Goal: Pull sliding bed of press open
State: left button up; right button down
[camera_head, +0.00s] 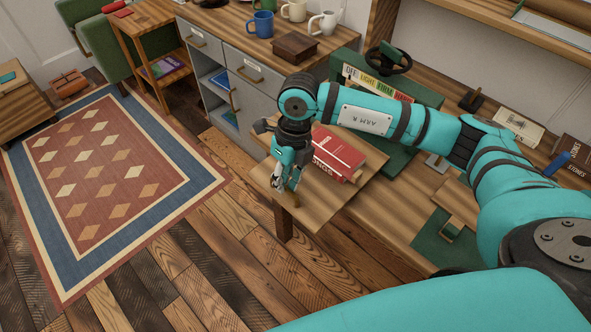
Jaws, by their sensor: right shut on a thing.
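The press (395,155) has a green frame with a black handwheel (388,58) on top and stands on the workbench at right. Its sliding bed (318,213) is a wooden board that reaches out past the frame toward the left. A red book (338,155) lies on the bed. My right gripper (284,184) points down at the left end of the bed and is shut on its handle, which the fingers mostly hide. My right arm crosses in front of the press and covers part of it. My left gripper is not in view.
A grey cabinet (240,70) behind carries several mugs and a brown wooden box (295,47). Books and a green mat (440,240) lie on the workbench at right. The plank floor and patterned rug (110,180) at left are clear.

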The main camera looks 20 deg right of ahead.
jog(key=shift+a, duration=0.2)
jog(key=c, duration=1.4)
grip_release()
jog(key=shift+r, duration=0.1)
jog(key=r, duration=0.4)
jog(key=d+r, duration=0.1)
jog(key=r, duration=0.2)
jog(key=d+r, duration=0.1)
jog(key=r, duration=0.3)
jog(key=shift+w+d+r, duration=0.15)
jog(key=shift+w+r, duration=0.15)
jog(key=shift+w, duration=0.1)
